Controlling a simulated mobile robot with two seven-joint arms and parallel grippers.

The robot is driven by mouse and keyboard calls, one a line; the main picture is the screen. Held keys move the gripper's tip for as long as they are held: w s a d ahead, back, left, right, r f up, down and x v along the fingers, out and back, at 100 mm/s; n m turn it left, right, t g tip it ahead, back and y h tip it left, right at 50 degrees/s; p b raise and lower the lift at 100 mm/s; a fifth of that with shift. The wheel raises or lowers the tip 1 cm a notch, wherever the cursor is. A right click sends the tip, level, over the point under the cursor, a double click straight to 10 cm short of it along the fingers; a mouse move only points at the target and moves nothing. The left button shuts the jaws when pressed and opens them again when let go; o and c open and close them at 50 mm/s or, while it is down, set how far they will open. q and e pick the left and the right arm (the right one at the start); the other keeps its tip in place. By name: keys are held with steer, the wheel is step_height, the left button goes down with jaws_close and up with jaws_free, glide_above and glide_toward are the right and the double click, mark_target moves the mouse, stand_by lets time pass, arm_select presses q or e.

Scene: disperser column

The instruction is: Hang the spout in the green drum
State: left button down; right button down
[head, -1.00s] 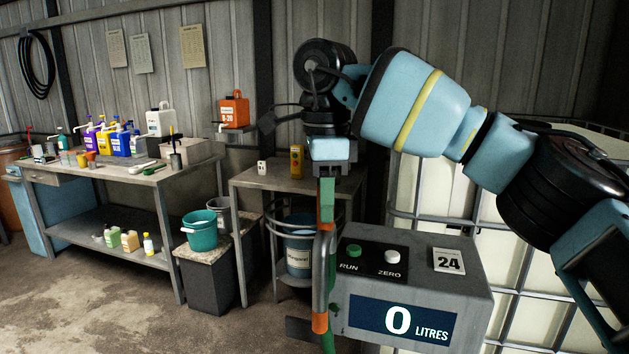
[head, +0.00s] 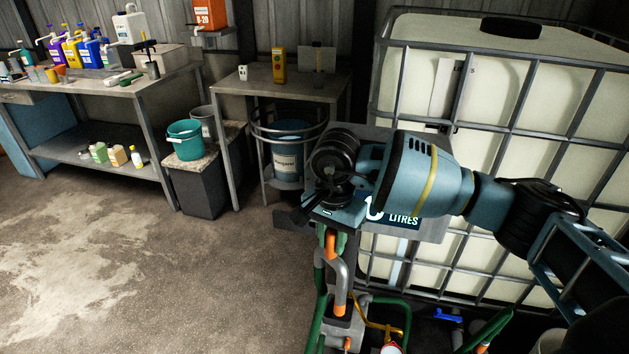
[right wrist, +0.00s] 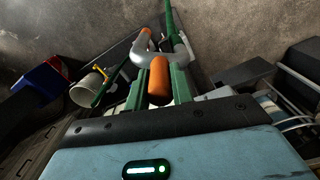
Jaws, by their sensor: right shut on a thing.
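My right gripper (head: 333,232) is shut on the spout (head: 342,278), a bent grey tube with orange sections. The spout hangs below the gripper in the head view. In the right wrist view the spout (right wrist: 127,66) shows between and beyond the green fingers of the right gripper (right wrist: 163,85), with an orange section close to me. No plainly green drum shows. A blue-teal drum (head: 289,158) stands inside a metal ring under the small table. My left gripper is not in view.
A teal bucket (head: 185,140) sits on a pedestal left of the small table (head: 265,82). The floor at left is clear.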

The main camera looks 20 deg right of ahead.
steer(key=s+d+f+n, duration=0.2)
steer(key=s+f+n, duration=0.8)
steer(key=s+f, duration=0.4)
steer(key=shift+s+d+f+p, duration=0.15)
steer(key=shift+s+f+p, duration=0.25)
steer(key=shift+s, duration=0.85)
